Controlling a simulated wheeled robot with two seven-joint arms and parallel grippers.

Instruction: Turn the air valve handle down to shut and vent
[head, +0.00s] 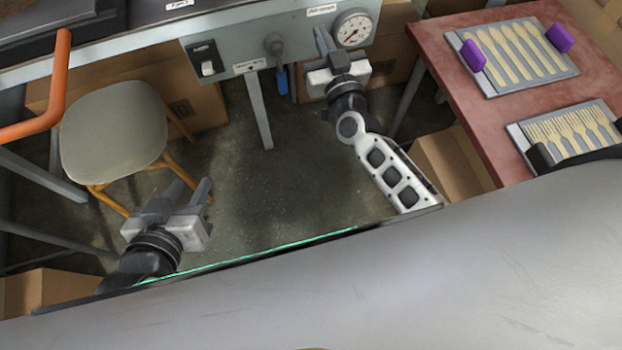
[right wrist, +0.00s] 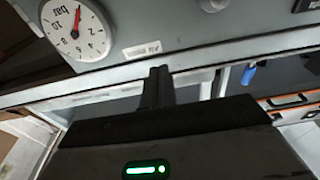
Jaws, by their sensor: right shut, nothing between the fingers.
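The air valve (head: 275,46) sits on the grey front panel of the press bench. Its blue handle (head: 282,80) hangs down below the valve body, and it also shows in the right wrist view (right wrist: 248,74). My right gripper (head: 322,38) is shut and empty, in front of the panel between the valve and the gauge, to the right of the handle and apart from it. Its shut fingers show in the right wrist view (right wrist: 159,77). My left gripper (head: 190,189) is open and empty, low over the floor near the stool.
A round pressure gauge (head: 353,28) is right of the valve, close to my right gripper. A switch box (head: 207,62) is left of it. A stool (head: 113,130) stands at left. A red table (head: 445,38) with spoon and fork trays is at right. Floor between is clear.

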